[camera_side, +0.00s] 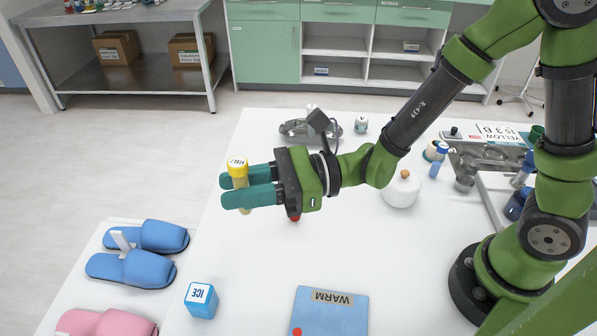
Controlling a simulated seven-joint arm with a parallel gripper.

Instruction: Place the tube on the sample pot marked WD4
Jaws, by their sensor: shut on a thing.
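My gripper (226,190) is at the left end of my arm, above the white table, with its two teal fingers pointing left. It is shut on a tube (238,170) with a yellow cap and a label that seems to read RB7. The tube stands roughly upright between the fingers, its lower part mostly hidden by them. A second small pot (435,151) stands farther right. I cannot tell which pot bears WD4.
A grey object (298,129) lies behind my gripper. A white round lidded pot (401,191) stands to the right. A blue ICE block (201,300) and blue WARM pad (330,318) lie in front. Blue slippers (130,268) are at left; a metal tray (485,160) is at right.

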